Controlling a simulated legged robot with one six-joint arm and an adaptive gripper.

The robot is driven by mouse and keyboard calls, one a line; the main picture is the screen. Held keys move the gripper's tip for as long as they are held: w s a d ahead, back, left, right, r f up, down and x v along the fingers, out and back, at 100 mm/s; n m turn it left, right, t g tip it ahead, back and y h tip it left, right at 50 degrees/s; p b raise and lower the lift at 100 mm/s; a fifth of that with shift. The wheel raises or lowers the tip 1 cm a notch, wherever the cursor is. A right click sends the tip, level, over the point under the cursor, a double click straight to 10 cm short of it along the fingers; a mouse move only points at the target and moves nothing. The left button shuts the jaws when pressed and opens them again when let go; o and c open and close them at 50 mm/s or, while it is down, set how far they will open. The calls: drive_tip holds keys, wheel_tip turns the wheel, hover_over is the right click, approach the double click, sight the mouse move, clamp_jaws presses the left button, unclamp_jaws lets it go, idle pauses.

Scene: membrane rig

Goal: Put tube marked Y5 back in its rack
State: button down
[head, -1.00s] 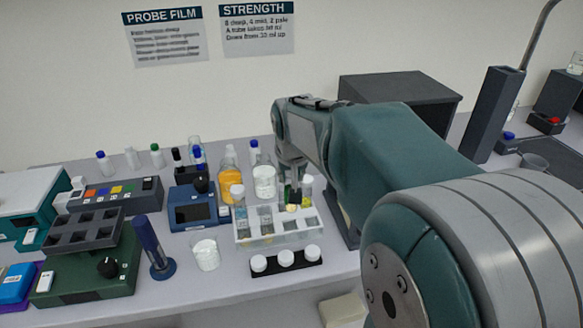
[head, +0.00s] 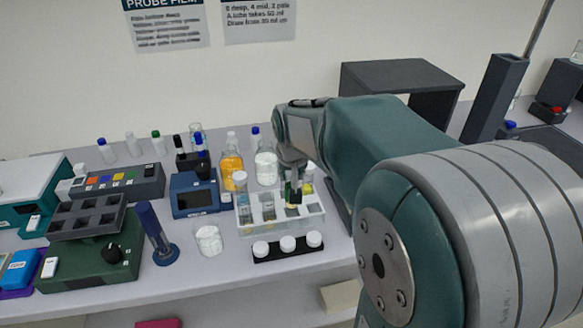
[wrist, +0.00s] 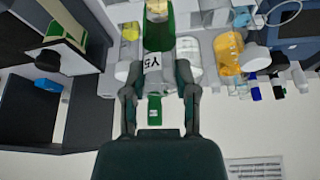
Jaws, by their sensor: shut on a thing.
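The tube marked Y5 (wrist: 152,65) has a white label and a green part, and in the wrist view it sits between the fingers of my gripper (wrist: 156,95). My gripper is shut on it. In the head view my gripper (head: 293,193) is over the right half of the clear-white rack (head: 282,226). The tube is mostly hidden there behind the fingers, and I cannot tell whether its lower end is inside a rack hole. Other capped tubes (head: 241,188) stand in the rack's left part and one, yellowish, at its back right.
A black strip with white-capped jars (head: 288,244) lies in front of the rack. A white beaker (head: 208,240) and blue device (head: 196,195) are to its left. An orange bottle (head: 232,165) and white jar (head: 266,170) stand close behind. A dark open box (head: 402,75) is behind my arm.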

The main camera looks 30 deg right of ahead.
drive_tip(key=shift+f, duration=2.9)
drive_tip(key=shift+f, duration=0.25)
drive_tip(key=shift+c, duration=1.5)
unclamp_jaws()
drive_tip(key=v, duration=1.1)
drive_tip(key=shift+r, duration=0.4)
drive_tip(key=shift+s+a, duration=0.1)
drive_tip(key=shift+s, duration=0.05)
